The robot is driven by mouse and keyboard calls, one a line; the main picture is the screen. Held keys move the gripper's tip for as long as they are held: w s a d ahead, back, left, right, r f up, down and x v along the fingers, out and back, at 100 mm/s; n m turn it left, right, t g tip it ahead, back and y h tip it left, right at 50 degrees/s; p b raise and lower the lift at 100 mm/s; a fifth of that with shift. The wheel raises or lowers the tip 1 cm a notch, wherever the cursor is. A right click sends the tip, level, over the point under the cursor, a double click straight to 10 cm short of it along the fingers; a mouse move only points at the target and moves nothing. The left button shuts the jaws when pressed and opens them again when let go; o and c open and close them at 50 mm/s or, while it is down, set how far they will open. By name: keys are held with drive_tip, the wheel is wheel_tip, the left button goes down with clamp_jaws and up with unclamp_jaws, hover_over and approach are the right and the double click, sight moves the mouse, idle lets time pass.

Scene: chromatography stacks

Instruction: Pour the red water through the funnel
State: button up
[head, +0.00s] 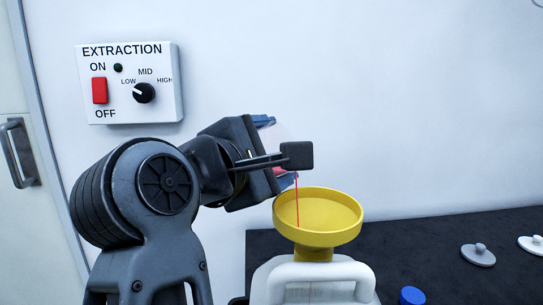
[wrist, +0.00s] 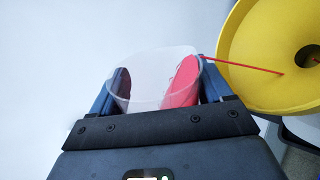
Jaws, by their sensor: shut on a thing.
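The yellow funnel (head: 318,217) sits in the neck of a white container with a handle (head: 320,272), on the dark bench. The funnel's bowl also shows at the right of the wrist view (wrist: 263,50), with its dark hole near the right edge. My gripper (wrist: 160,85) is shut on a clear beaker (wrist: 145,68), which is tilted. Red water (wrist: 183,85) lies along the beaker's right side. A thin red stream (head: 297,200) runs from the beaker's lip down into the funnel bowl. In the head view my gripper (head: 285,160) is above the funnel's left rim and mostly hides the beaker.
A blue cap (head: 412,295) stands right of the container. A grey lid (head: 478,254) and a white lid (head: 532,244) lie on the dark bench (head: 425,245) farther right. An extraction control box (head: 130,83) is on the wall at upper left.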

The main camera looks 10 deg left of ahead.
drive_tip(key=shift+s+d+f+m+y+b, duration=0.15)
drive_tip(key=shift+m+b, duration=0.5)
drive_tip(key=shift+b, duration=0.65)
drive_tip(key=shift+w+d+r+m+y+b, duration=0.15)
drive_tip(key=shift+m+b, duration=0.5)
drive_tip(key=shift+b, duration=0.65)
drive_tip(key=shift+s+d+m+b, duration=0.2)
drive_tip(key=shift+m+b, duration=0.5)
drive_tip(key=shift+b, duration=0.5)
drive_tip(key=shift+d+f+m+y+b, duration=0.1)
drive_tip(key=shift+d+m+y+b, duration=0.2)
drive_tip(key=shift+b, duration=0.55)
drive_tip(key=shift+d+m+b, duration=0.1)
drive_tip(key=shift+m+b, duration=0.6)
drive_tip(key=shift+b, duration=0.25)
drive_tip(key=shift+r, duration=0.25)
